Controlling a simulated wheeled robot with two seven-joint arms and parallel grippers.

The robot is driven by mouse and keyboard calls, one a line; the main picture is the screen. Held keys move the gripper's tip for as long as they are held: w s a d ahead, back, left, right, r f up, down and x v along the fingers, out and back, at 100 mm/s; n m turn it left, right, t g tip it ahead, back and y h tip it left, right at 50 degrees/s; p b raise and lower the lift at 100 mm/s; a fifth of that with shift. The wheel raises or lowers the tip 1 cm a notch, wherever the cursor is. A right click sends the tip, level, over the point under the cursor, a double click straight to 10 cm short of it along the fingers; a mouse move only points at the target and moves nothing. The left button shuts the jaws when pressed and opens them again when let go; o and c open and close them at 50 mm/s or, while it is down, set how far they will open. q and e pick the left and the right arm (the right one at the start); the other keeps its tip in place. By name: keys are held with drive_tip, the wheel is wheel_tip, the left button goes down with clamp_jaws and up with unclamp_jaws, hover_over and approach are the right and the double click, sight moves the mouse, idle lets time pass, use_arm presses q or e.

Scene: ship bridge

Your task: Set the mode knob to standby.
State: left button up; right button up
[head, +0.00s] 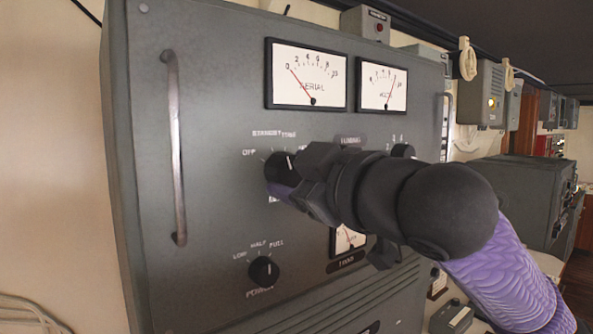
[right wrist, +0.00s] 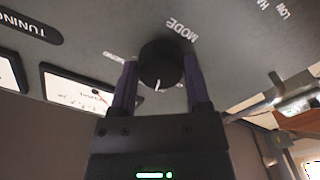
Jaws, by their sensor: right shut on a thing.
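The mode knob (head: 278,163) is a round black knob on the grey cabinet front, with OFF, STANDBY and TUNE printed around its upper left side. My right gripper (head: 284,180) reaches it from the right and is shut on it, hiding its right side and part of the MODE label. In the right wrist view the knob (right wrist: 161,64) sits between the two fingers of the gripper (right wrist: 160,72). Its white mark points down there. In the head view the mark seems to point up and right, away from OFF; the exact setting is unclear. My left gripper is out of view.
A power knob (head: 263,270) sits below on the same panel. A vertical handle (head: 175,150) stands out at the panel's left. Two meters (head: 307,75) (head: 382,88) are above. My right arm covers another meter (head: 347,240) and controls at the right.

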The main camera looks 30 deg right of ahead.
idle(0.3)
drive_tip(key=o, duration=1.3)
drive_tip(key=s+b, duration=0.1)
drive_tip(key=s, duration=0.5)
drive_tip(key=s+b, duration=0.1)
drive_tip(key=s, duration=0.3)
drive_tip(key=shift+d+b, duration=0.35)
drive_tip(key=shift+d, duration=0.05)
